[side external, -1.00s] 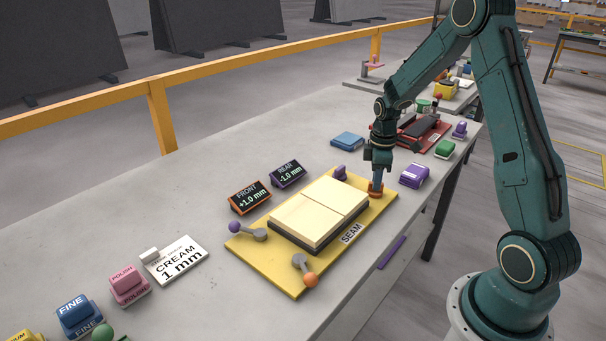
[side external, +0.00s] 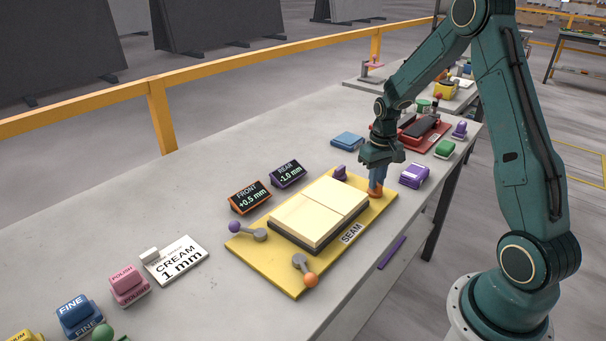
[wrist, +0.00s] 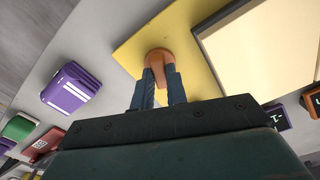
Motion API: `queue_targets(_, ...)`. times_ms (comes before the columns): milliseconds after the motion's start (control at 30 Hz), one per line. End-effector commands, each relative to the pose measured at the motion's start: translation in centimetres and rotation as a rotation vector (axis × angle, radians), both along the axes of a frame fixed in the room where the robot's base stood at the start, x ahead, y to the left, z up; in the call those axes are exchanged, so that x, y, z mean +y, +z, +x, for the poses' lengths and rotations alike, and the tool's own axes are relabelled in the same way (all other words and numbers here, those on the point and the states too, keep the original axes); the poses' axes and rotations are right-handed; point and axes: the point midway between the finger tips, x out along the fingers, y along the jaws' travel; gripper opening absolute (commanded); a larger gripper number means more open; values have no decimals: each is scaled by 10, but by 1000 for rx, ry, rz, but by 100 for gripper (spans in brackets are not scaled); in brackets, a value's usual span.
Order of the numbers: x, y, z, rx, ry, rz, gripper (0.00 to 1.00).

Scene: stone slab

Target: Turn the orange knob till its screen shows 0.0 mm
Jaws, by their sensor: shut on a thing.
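The orange knob (side external: 375,191) sits at the far right corner of the yellow board (side external: 291,279). My gripper (side external: 376,184) points down over it and is shut on the knob; in the wrist view the knob (wrist: 158,57) shows between and beyond the two fingertips. The orange-framed FRONT screen (side external: 250,197) reads +0.5 mm. The purple-framed REAR screen (side external: 288,174) reads -1.0 mm. Two cream slabs (side external: 318,209) meet at a seam on the board. A purple knob (side external: 339,172) stands at the board's back edge, close to the slabs.
An orange-tipped lever (side external: 308,278) and a purple-tipped lever (side external: 238,228) lie on the board. A purple block (side external: 415,175) and a blue block (side external: 347,141) stand near my gripper. A CREAM 1 mm card (side external: 175,260) lies to the left.

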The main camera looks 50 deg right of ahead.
Motion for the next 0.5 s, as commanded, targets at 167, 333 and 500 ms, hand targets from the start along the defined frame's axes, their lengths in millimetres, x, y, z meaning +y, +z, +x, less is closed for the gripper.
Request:
queue_targets(167, 0, 1, 1, -2, -167, -1, 0)
queue_targets(333, 0, 1, 1, -2, -326, -1, 0)
queue_targets(500, 0, 1, 1, -3, -465, -1, 0)
